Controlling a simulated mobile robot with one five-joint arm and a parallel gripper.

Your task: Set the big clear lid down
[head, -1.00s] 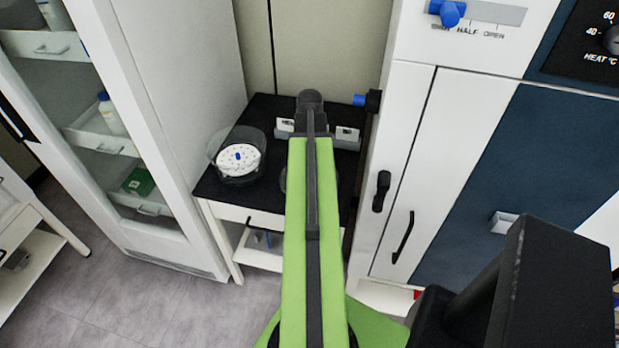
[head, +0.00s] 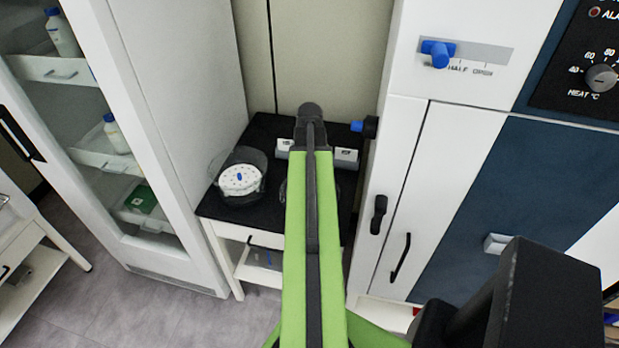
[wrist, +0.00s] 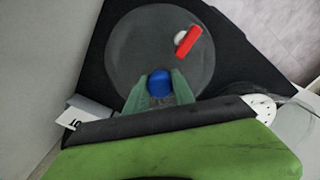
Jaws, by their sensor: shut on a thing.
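The big clear lid (wrist: 130,50) shows as a large round see-through disc in the wrist view, over a black surface. My gripper (wrist: 159,92) is shut on its blue knob (wrist: 160,79), with a green finger on each side. I cannot tell whether the lid touches the surface. In the head view my arm covers the gripper and most of the lid. The black tabletop (head: 222,209) stands between the cabinet and the dryer. A clear bowl (head: 238,200) with a white perforated plate (head: 240,179) sits on its left part; the plate also shows in the wrist view (wrist: 262,107).
A red and white item (wrist: 187,41) shows within the lid's outline; I cannot tell its height. Two white label blocks (head: 347,156) stand at the table's back. A blue-tipped black valve (head: 364,127) juts from the dryer (head: 455,180). The glass-door cabinet (head: 185,130) borders the left.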

